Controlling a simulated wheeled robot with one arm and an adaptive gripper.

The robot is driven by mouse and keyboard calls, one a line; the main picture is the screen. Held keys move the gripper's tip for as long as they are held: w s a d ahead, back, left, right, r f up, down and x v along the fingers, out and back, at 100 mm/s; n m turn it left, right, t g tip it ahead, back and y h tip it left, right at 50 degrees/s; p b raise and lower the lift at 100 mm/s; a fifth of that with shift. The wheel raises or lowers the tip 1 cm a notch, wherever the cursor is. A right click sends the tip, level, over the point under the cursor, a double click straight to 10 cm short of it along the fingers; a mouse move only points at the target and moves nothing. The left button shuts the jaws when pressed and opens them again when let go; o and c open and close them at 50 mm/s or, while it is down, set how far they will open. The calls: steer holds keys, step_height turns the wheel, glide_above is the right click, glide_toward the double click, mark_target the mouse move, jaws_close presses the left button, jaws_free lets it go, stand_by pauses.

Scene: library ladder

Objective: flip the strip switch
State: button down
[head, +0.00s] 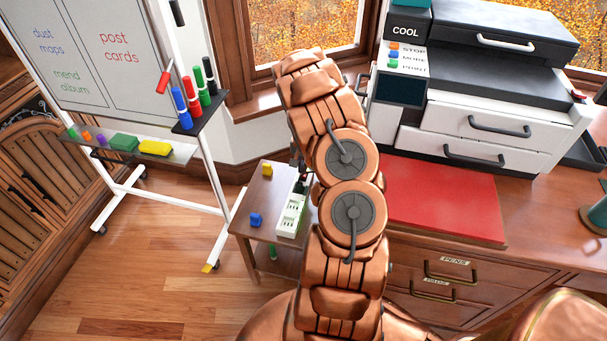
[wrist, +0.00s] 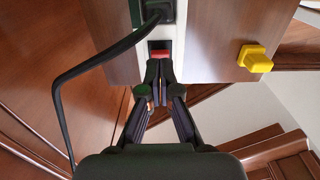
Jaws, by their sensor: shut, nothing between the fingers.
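The white power strip (head: 291,215) lies on the small wooden side table (head: 264,198), partly behind my arm in the head view. In the wrist view the strip's end shows a red switch (wrist: 159,52), with a black plug (wrist: 159,11) and its black cable beyond it. My gripper (wrist: 160,68) is shut and empty. Its fingertips are just below the red switch in the wrist view; I cannot tell whether they touch it. In the head view my arm hides most of the gripper.
A yellow plug-like piece (head: 267,170) and a blue one (head: 256,220) stand on the side table; the yellow one also shows in the wrist view (wrist: 255,58). A whiteboard stand (head: 215,190) is left. The desk with a printer (head: 470,85) and red mat (head: 445,205) is right.

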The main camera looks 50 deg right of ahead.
mark_target(303, 176)
steer(key=shift+f+b, duration=0.5)
steer(key=shift+f, duration=0.7)
stand_by(1.3)
steer(key=shift+r, duration=3.55)
